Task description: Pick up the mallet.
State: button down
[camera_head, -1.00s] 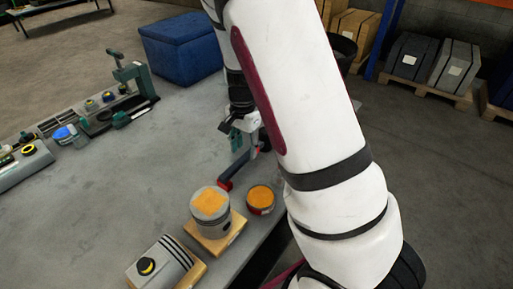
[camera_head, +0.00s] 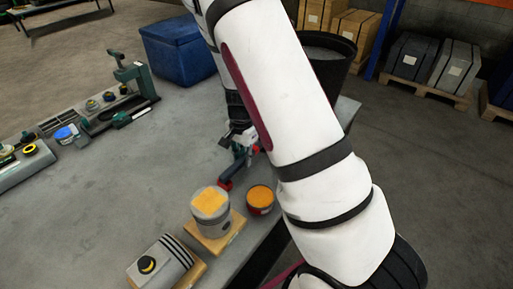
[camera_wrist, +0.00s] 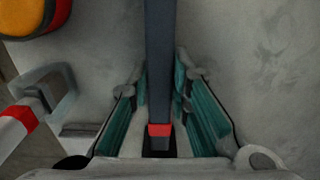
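The mallet (camera_head: 226,184) lies on the grey table, with a red end showing in the head view behind the piston. Its dark handle (camera_wrist: 160,60) runs down the middle of the wrist view and has a red band near its lower end. My gripper (camera_head: 243,143) is at the handle; its tips are small and partly hidden in the head view. In the wrist view the teal pads of my gripper (camera_wrist: 161,75) stand on both sides of the handle, their far ends very close to it. I cannot tell whether they touch it.
A piston (camera_head: 210,209) on a wooden block and an orange-topped round can (camera_head: 260,198) stand close to the mallet. Another piston (camera_head: 160,262) lies nearer. A blue chest (camera_head: 180,48) and a black bin (camera_head: 325,60) are behind. The table's left middle is clear.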

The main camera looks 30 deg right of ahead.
aim_at(243, 157)
dwell(0.3)
notch_tip(243, 157, up, 10)
jog(key=shift+r, duration=0.1)
dwell(0.4)
dwell(0.4)
